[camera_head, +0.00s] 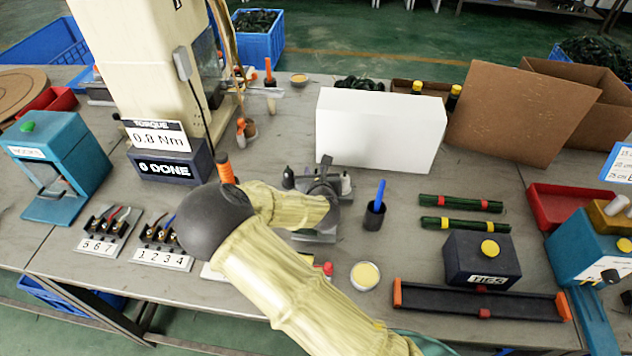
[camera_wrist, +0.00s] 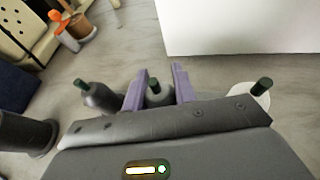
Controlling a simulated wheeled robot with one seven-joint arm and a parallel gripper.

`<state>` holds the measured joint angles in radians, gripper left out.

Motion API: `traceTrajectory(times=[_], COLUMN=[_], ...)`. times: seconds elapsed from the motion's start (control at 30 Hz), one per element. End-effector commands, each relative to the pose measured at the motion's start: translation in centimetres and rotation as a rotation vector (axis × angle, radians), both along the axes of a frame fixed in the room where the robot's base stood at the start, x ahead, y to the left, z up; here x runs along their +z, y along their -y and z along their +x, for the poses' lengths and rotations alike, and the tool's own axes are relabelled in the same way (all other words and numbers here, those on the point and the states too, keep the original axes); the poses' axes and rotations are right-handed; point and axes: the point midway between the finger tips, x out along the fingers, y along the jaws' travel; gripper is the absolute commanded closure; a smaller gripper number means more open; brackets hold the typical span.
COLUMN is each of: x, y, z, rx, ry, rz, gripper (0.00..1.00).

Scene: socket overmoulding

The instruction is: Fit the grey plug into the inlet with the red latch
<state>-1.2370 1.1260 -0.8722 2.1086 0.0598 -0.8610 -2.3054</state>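In the wrist view a grey plug (camera_wrist: 160,95) with a dark green cable end stands between the two purple-grey fingers of my gripper (camera_wrist: 160,75). It nearly fills the gap, and I cannot tell whether the fingers touch it. A darker plug (camera_wrist: 102,97) stands to its left and a white one (camera_wrist: 248,100) to its right. In the head view my gripper (camera_head: 322,172) is at the plug stand behind my cream-sleeved arm, with the dark plug (camera_head: 288,179) and white plug (camera_head: 346,184) on either side. A red-topped part (camera_head: 327,268) shows beside my arm; the inlet itself is mostly hidden.
A white box (camera_head: 380,130) stands close behind the plugs. A dark cup with a blue pen (camera_head: 375,215) is to the right, and a round yellow-filled dish (camera_head: 365,275) is in front. A torque display (camera_head: 165,150) and numbered racks (camera_head: 163,257) stand left.

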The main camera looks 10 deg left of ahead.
Motion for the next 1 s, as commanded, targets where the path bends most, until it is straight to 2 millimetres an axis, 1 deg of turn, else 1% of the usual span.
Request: traceTrajectory(times=[0.23,0.37,0.47,0.7,0.8,0.9,1.0], x=[0.1,1.0,2.3,7.1,8.7,9.7,10.0], y=[0.0,-0.1,0.0,-0.1,-0.1,-0.1,0.0], z=[0.0,0.0,0.0,0.0,0.0,0.0,0.0], rx=[0.000,0.000,-0.001,0.000,0.001,0.000,0.000], ry=[0.001,0.002,0.001,0.002,0.001,0.000,0.000], rz=[0.000,0.003,0.002,0.003,0.003,0.002,0.001], gripper=[0.95,0.95,0.95,0.95,0.95,0.95,0.95])
